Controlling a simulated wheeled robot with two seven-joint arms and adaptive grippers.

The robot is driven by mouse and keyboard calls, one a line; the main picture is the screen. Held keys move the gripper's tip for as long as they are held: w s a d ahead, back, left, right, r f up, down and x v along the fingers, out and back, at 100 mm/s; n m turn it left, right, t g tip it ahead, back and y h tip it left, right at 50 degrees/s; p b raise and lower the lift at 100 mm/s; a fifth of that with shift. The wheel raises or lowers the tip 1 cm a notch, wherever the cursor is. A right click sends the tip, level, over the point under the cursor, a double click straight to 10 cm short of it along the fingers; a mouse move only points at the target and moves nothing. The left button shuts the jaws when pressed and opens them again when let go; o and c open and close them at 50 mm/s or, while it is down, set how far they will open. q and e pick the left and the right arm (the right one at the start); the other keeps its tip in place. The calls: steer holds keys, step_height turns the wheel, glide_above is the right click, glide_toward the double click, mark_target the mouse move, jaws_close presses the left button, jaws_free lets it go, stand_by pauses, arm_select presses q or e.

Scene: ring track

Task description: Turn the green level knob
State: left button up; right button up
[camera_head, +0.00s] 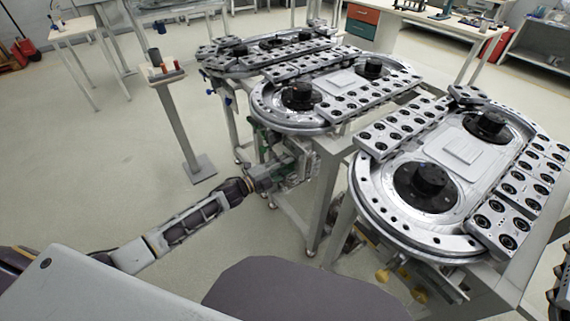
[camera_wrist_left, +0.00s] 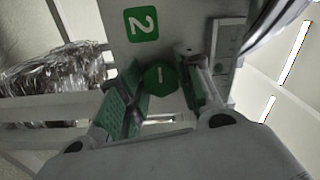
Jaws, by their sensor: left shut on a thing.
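The green level knob (camera_wrist_left: 158,79), marked with a light stroke, shows in the left wrist view below a green label (camera_wrist_left: 141,24) with a white "2". My left gripper (camera_wrist_left: 165,72) has one green-padded finger on each side of the knob and is shut on it. In the head view my left gripper (camera_head: 283,168) is at the side of the middle ring track's stand, below its top. The knob cannot be made out clearly there.
The middle ring track (camera_head: 262,116) and the near ring track (camera_head: 367,205) stand to the right on metal frames. A small post stand (camera_head: 181,125) is at the left. The floor (camera_head: 100,185) around it is clear. Crumpled foil (camera_wrist_left: 50,72) lies left of the knob.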

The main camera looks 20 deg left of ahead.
steer(key=shift+s+d+f, duration=0.2)
steer(key=shift+s+f, duration=0.05)
steer(key=shift+f, duration=0.05)
arm_select(q)
steer(key=o, duration=1)
steer(key=shift+a, duration=0.1)
steer(key=shift+v, duration=5.9)
steer(key=shift+n, duration=0.4)
